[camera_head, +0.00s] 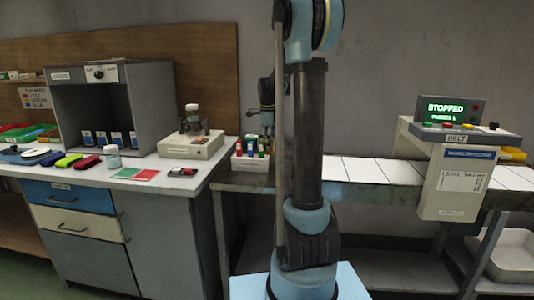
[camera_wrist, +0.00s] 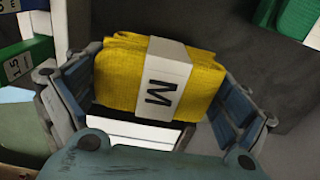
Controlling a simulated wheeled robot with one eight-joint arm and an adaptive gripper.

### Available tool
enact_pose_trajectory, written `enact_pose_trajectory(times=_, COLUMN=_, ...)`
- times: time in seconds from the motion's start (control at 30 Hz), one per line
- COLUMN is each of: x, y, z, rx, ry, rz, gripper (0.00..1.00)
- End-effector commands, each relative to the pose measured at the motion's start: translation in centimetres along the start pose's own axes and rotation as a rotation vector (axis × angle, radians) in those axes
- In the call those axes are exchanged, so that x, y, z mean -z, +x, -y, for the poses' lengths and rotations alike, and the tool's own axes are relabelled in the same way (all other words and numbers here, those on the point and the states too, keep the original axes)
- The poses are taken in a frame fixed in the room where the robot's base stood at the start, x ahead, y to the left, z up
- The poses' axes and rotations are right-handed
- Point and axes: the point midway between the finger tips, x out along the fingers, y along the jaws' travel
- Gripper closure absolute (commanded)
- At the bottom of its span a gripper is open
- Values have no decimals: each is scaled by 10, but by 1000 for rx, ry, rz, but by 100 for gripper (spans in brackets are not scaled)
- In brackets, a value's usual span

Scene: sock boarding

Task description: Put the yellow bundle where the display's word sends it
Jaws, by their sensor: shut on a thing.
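The yellow bundle (camera_wrist: 120,78) is a folded ribbed knit with a white band marked M. My gripper (camera_wrist: 158,92) is shut on it, with blue-grey finger pads at its left and right sides. I cannot make out the bundle in the head view, where my arm blocks the middle. The display (camera_head: 445,110) stands on the belt housing at the right; its green text reads STOPPED, with a smaller line that seems to read PASSES 1.
A belt (camera_head: 365,171) with white panels runs behind my arm. The left bench holds a cabinet (camera_head: 160,100), coloured items and a device (camera_head: 191,145). A white tray (camera_head: 515,256) sits low right. Green bundles (camera_wrist: 298,18) flank my gripper.

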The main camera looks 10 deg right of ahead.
Motion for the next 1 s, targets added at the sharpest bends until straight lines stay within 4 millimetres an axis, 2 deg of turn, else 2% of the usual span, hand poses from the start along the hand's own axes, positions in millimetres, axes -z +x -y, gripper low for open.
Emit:
enact_pose_trajectory(times=0.23, x=2, y=31, z=1, rx=0, ry=2, rz=0, gripper=37)
enact_pose_trajectory(times=0.6, x=2, y=35, z=1, rx=0, ry=3, rz=0, gripper=37)
enact_pose_trajectory(times=0.63, x=2, y=35, z=1, rx=0, ry=3, rz=0, gripper=0)
enact_pose_trajectory(times=1.0, x=2, y=34, z=1, rx=0, ry=3, rz=0, gripper=0)
